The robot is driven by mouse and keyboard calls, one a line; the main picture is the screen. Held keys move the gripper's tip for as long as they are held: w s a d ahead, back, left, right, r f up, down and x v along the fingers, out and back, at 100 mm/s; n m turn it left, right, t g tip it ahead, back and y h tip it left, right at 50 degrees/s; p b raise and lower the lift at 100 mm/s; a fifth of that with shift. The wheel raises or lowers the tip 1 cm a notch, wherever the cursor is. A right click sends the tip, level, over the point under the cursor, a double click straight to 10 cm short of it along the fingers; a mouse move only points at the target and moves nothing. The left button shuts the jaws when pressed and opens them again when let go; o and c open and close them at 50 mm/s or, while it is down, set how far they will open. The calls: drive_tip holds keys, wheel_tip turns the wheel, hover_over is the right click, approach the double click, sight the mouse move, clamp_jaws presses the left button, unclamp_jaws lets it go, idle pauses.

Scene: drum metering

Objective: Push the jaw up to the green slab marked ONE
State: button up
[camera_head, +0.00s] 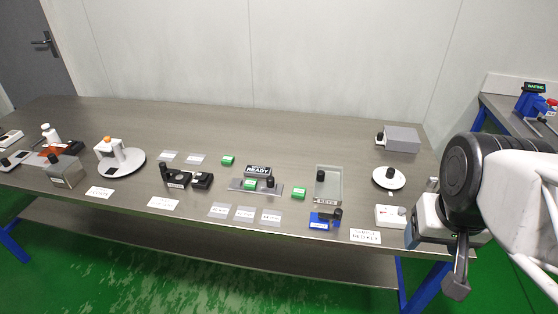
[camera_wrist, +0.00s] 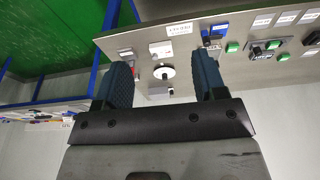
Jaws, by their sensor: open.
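Three green slabs show in the head view: one at the back (camera_head: 228,160), one on a grey plate (camera_head: 238,188) in the middle (camera_head: 250,185), and one to the right of that plate (camera_head: 298,193). Their markings are too small to read, so I cannot tell which is ONE. A black-knobbed piece (camera_head: 270,182), possibly the jaw, stands on the plate just right of the middle slab. My gripper (camera_head: 457,284) is at the far right, past the table's front right corner, well away from the slabs. In the wrist view its two fingers (camera_wrist: 163,82) are apart with nothing between them.
A grey tray (camera_head: 340,184) with a black knob, a blue block (camera_head: 319,221), a white disc (camera_head: 401,181), a white box (camera_head: 389,216) and a grey box (camera_head: 403,139) lie towards my gripper. The back of the table is mostly clear.

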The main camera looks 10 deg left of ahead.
drive_tip(key=shift+c, duration=0.6)
drive_tip(key=m+g, duration=0.3)
drive_tip(key=m, duration=0.6)
hover_over(270, 178)
drive_tip(key=f, duration=1.8)
drive_tip(key=shift+s+d+f, duration=0.15)
drive_tip(key=shift+d, duration=0.25)
drive_tip(key=shift+a+f, duration=0.35)
drive_tip(key=shift+a, duration=0.05)
drive_tip(key=shift+f, duration=0.1)
